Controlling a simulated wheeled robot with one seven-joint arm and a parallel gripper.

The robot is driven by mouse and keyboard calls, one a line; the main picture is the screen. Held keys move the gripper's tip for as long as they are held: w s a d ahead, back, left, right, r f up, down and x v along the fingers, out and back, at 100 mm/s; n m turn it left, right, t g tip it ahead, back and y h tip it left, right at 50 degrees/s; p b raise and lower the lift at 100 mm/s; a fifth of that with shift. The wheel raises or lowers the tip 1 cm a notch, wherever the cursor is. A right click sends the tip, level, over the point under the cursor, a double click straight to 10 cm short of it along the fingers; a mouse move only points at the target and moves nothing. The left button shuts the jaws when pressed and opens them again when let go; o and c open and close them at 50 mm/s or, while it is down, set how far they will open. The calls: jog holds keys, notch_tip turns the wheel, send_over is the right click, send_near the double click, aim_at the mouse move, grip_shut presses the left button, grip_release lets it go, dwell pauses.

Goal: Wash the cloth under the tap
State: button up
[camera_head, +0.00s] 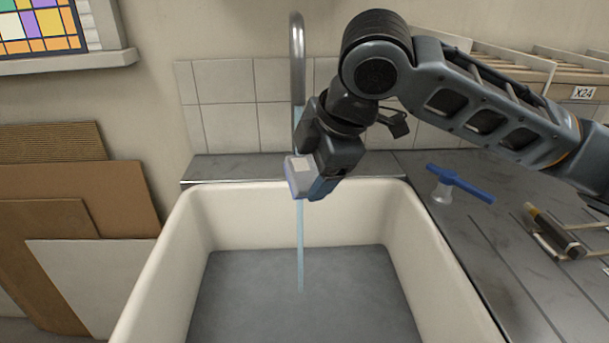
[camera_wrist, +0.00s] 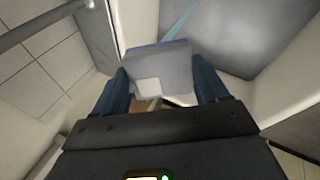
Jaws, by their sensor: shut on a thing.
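The cloth (camera_head: 297,178) looks like a small folded pad, pale blue-grey with a lighter patch. My gripper (camera_head: 318,186) is shut on it above the sink, with a blue finger on each side in the wrist view (camera_wrist: 162,88). The tap (camera_head: 298,50) is a grey curved spout on the back wall. A thin stream of water (camera_head: 300,250) runs from it into the sink. The stream lines up with the cloth and shows above and below it. My gripper hides part of the stream, so I cannot tell how fully it wets the cloth.
The deep cream sink (camera_head: 165,270) has a grey floor. Brown boards (camera_head: 80,185) lean at left.

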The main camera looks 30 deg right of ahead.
jog(key=shift+w+d, duration=0.1)
jog(key=shift+d, duration=0.35)
jog(key=s+d, duration=0.1)
jog(key=s, duration=0.7)
jog(key=shift+d, duration=0.25)
dwell(1.4)
jog(key=s+d+r+p, duration=0.1)
jog(key=s+r+p, duration=0.1)
jog(key=s+r, duration=0.2)
jog(key=shift+s, duration=0.4)
dwell(1.0)
